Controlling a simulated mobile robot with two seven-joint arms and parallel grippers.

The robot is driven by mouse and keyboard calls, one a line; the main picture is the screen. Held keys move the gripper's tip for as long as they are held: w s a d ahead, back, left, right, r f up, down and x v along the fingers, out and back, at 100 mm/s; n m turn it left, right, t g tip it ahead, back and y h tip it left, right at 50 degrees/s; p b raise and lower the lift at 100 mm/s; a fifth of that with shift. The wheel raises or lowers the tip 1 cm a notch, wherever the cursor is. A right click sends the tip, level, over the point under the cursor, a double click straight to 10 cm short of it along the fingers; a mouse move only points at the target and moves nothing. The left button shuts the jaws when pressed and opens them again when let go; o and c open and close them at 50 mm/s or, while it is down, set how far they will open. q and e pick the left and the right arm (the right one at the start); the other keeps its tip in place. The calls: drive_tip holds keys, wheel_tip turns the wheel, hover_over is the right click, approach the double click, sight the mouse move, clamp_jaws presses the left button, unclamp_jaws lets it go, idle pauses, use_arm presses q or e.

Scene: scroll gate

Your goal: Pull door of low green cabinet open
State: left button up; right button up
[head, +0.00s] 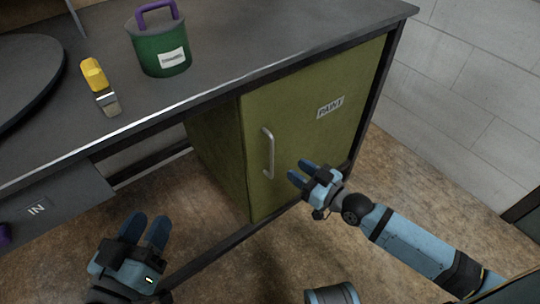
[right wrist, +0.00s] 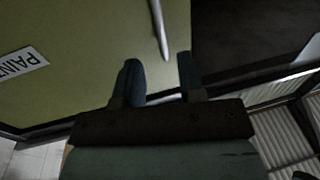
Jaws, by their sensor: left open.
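The low green cabinet (head: 215,165) stands under the workbench. Its door (head: 310,135) bears a "PAINT" label and looks closed, with a silver vertical bar handle (head: 268,153) near its left edge. My right gripper (head: 298,172) is open just right of the handle in the head view, apart from it. In the right wrist view the handle (right wrist: 159,28) lies beyond the open fingertips (right wrist: 158,60), in line with the gap between them; nothing is between the fingers. My left gripper (head: 146,230) is open and empty over the floor at the lower left.
The workbench (head: 225,60) carries a green pot (head: 160,55) with a purple handle, a yellow-handled brush (head: 98,85) and a dark round disc (head: 30,75). A drawer marked "IN" (head: 60,195) is at left. The floor before the door is mostly clear.

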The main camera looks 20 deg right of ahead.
sight(272, 153)
use_arm(q)
drive_tip(key=shift+w+f+m+g+b, duration=0.15)
drive_tip(key=shift+f+m+g+b, duration=0.3)
drive_tip(key=shift+f+b, duration=0.95)
use_arm(e)
drive_tip(key=shift+x, duration=4.75)
use_arm(q)
drive_tip(key=shift+f, duration=0.2)
use_arm(e)
drive_tip(key=shift+s, duration=0.1)
clamp_jaws()
